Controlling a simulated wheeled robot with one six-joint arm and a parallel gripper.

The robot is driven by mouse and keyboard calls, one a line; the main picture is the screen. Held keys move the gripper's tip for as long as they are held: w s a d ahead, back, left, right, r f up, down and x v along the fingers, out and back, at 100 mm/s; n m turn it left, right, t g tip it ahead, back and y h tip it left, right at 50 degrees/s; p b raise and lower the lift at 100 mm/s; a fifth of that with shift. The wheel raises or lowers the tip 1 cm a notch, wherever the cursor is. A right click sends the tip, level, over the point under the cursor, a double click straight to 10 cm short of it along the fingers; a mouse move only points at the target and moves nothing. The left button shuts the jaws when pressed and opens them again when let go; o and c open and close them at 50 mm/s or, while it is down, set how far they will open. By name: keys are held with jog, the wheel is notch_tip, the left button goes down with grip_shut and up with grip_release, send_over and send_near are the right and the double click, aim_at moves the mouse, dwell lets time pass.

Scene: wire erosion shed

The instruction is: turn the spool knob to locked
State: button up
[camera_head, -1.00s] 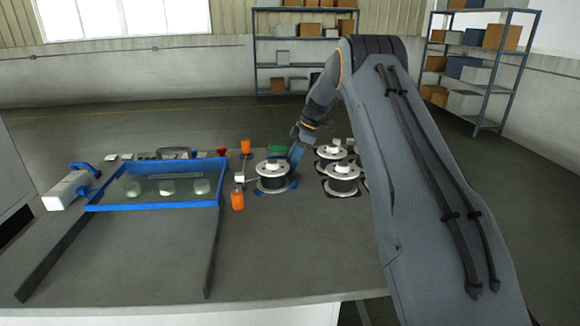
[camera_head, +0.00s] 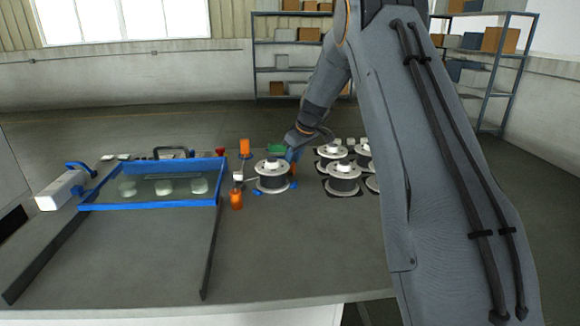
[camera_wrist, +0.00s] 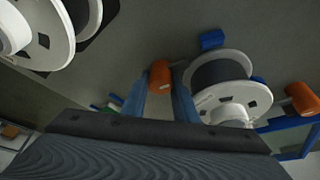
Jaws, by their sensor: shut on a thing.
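The orange spool knob (camera_wrist: 160,78) stands beside a white-flanged dark spool (camera_wrist: 222,82) in the wrist view. My gripper (camera_wrist: 161,84) is shut on the knob, with one blue finger on each side of it. In the head view, my gripper (camera_head: 293,155) is at the right rear of the same spool (camera_head: 272,176). There the knob is mostly hidden behind the fingers and spool. The knob's setting cannot be read.
Several other spools (camera_head: 342,172) stand close on the right. Two orange cylinders (camera_head: 245,147) (camera_head: 237,200) and a blue-framed tray (camera_head: 150,206) are on the left. A green block (camera_head: 277,149) lies behind the spool. The front of the table is clear.

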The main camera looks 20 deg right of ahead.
jog(key=shift+s+d+f+m+h, duration=0.1)
jog(key=shift+s+d+m+h, duration=0.15)
jog(key=shift+m, duration=0.45)
jog(key=o, duration=0.7)
jog(key=shift+w, duration=0.1)
jog(key=o, duration=0.4)
jog(key=shift+d, duration=0.1)
jog(key=shift+c, duration=0.2)
jog(key=shift+a, duration=0.35)
